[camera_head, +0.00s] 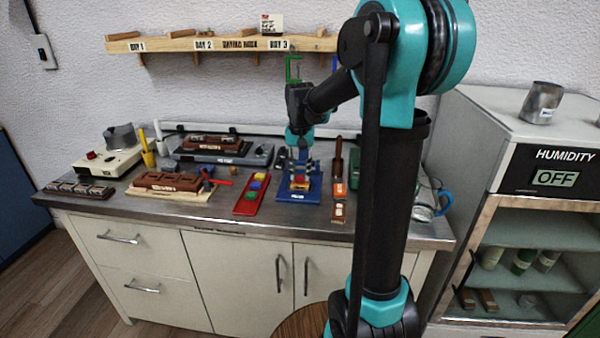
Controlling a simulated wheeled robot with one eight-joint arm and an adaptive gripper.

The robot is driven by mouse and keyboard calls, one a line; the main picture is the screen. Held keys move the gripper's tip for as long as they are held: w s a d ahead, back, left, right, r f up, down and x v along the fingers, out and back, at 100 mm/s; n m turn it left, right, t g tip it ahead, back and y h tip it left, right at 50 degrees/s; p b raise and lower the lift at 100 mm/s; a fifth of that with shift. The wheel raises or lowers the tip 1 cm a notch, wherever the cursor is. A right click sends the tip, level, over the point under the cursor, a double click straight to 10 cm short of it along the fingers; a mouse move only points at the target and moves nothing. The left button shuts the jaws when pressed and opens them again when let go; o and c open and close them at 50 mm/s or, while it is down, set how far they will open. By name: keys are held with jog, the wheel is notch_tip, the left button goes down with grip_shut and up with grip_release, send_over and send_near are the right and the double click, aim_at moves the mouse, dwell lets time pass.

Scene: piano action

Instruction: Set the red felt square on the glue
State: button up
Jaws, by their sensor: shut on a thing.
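My gripper (300,172) points down over a small blue stand (314,193) on the steel counter. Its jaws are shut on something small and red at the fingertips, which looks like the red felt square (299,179). Just beneath it is a small piece with orange and yellow tones on the blue stand. The glue cannot be made out under the fingers. I cannot tell whether the red square touches the piece below.
A red tray (243,208) with several coloured squares lies left of the blue stand. A narrow wooden block (338,212) and a green item (354,168) stand to the right. Brown blocks (168,182) lie further left. A humidity cabinet (540,180) stands at the right.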

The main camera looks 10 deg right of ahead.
jog(key=shift+f, duration=0.5)
dwell(0.6)
jog(key=o, duration=0.8)
jog(key=shift+c, duration=0.2)
